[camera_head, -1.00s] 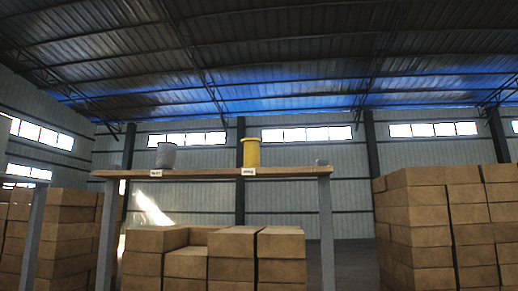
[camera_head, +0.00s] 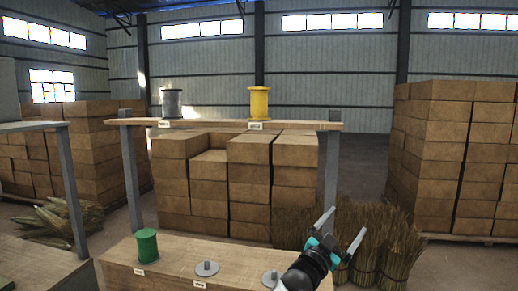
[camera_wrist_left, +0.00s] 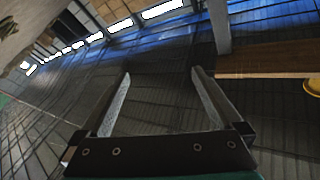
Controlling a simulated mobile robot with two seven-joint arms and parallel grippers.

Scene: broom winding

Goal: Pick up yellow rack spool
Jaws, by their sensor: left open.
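The yellow spool (camera_head: 259,103) stands upright on the high rack shelf (camera_head: 300,125), right of its middle, with a white label on the shelf edge below it. My left gripper (camera_head: 348,219) is open and empty, below and to the right of the spool, well apart from it. In the left wrist view the open fingers (camera_wrist_left: 161,74) have nothing between them. A yellow thing that looks like the spool (camera_wrist_left: 313,85) is cut off at that view's right edge, by the wooden shelf (camera_wrist_left: 260,63). My right gripper is not in view.
A grey spool (camera_head: 171,103) stands left on the same shelf. A green spool (camera_head: 147,246) and round grey holders (camera_head: 207,268) are on the lower wooden bench (camera_head: 180,262). The rack's right post (camera_head: 328,165) is near my left gripper. Boxes (camera_head: 250,180) and straw bundles (camera_head: 385,245) stand behind.

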